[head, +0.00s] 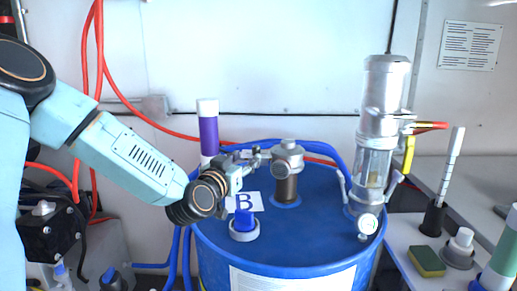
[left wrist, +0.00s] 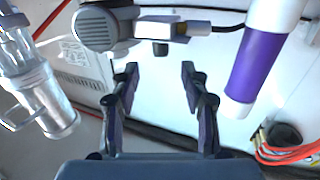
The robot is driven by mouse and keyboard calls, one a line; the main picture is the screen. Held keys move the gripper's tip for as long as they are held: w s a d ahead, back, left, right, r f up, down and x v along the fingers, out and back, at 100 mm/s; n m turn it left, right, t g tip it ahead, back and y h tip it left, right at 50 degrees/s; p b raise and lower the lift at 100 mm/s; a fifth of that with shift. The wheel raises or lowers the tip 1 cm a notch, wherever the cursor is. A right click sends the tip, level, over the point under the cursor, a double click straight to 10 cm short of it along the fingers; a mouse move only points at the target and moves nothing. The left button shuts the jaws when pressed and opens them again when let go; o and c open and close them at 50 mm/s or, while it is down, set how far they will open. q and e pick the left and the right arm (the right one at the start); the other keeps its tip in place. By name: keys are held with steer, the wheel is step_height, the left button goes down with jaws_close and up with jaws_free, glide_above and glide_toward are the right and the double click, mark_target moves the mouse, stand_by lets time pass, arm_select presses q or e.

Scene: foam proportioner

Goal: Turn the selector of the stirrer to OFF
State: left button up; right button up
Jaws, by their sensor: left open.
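The stirrer (head: 288,160) stands on top of the blue drum (head: 225,262), with a grey metal head on a brownish shaft. My right gripper is not in view.
A purple and white cylinder (head: 208,130) stands just behind my left gripper. A metal pump (head: 375,150) stands on the drum's right side. A blue cap (head: 243,222) and a "B" label (head: 256,200) are nearby. A sponge (head: 427,261) lies on the right-hand bench.

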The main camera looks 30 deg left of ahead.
mark_target(255, 148)
arm_select(q)
steer(key=shift+w+a+r, duration=0.2)
steer(key=shift+w+a, duration=0.05)
steer(key=shift+w, duration=0.25)
steer(key=w, duration=0.3)
steer(key=w+b, duration=0.1)
steer(key=w, duration=0.1)
steer(key=shift+a+f, duration=0.2)
steer(key=shift+a, duration=0.1)
steer(key=shift+w+a+r, duration=0.1)
steer(key=shift+w, duration=0.3)
steer(key=shift+s+r, duration=0.1)
steer(key=shift+r, duration=0.05)
steer(key=shift+w, duration=0.3)
steer(key=c, duration=0.6)
jaws_close()
